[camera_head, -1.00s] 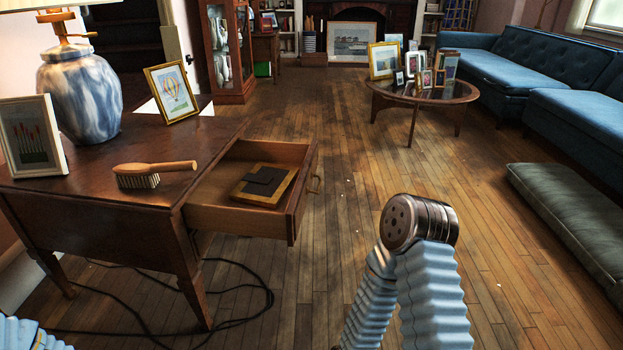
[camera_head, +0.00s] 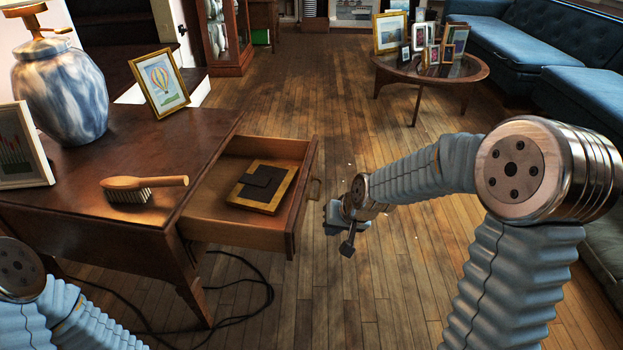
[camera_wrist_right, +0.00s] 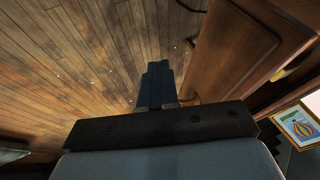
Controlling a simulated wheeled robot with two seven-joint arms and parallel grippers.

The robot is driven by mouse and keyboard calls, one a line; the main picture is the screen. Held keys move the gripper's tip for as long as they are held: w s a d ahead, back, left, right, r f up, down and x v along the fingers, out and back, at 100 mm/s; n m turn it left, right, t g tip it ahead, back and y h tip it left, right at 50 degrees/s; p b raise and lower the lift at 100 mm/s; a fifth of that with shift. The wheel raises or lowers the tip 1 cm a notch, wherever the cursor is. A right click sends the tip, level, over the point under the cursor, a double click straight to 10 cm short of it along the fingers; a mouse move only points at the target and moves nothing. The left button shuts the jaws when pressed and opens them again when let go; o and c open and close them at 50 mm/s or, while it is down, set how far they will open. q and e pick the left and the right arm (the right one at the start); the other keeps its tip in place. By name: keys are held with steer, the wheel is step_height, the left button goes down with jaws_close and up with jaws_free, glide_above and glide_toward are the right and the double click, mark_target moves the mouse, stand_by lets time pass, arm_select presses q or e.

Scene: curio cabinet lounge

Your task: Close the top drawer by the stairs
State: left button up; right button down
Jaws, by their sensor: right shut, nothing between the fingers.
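The top drawer (camera_head: 225,223) of the wooden side table is pulled out to the right in the head view. It holds a gold-edged frame with a dark flat item (camera_head: 262,186). A small brass handle (camera_head: 314,188) is on its front panel. My right gripper (camera_head: 340,232) is shut and empty, just to the right of the drawer front and apart from it. In the right wrist view the shut fingers (camera_wrist_right: 156,85) point along the floor, with the wooden drawer front (camera_wrist_right: 225,55) to their right. My left arm shows at the lower left, but its gripper is out of view.
The table (camera_head: 75,225) bears a brush (camera_head: 140,187), a blue-white lamp (camera_head: 60,90), a balloon picture (camera_head: 160,85) and another frame. Black cables (camera_head: 262,298) lie on the floor beneath. A round coffee table (camera_head: 440,72) and blue sofa (camera_head: 520,50) stand farther off. Floor between is clear.

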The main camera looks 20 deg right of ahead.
step_height(320, 180, up, 14)
steer(key=d+f+t+p, duration=0.1)
steer(key=d+p, duration=0.1)
steer(key=d, duration=0.1)
steer(key=b, duration=0.4)
glide_toward(303, 198)
step_height(303, 198, down, 4)
steer(key=w, duration=0.1)
arm_select(q)
steer(key=shift+a+f, duration=0.25)
steer(key=shift+f, duration=0.05)
arm_select(e)
steer(key=shift+w+a+r+m+y, duration=0.15)
steer(key=shift+w+a+m+y, duration=0.15)
steer(key=shift+w+m, duration=0.25)
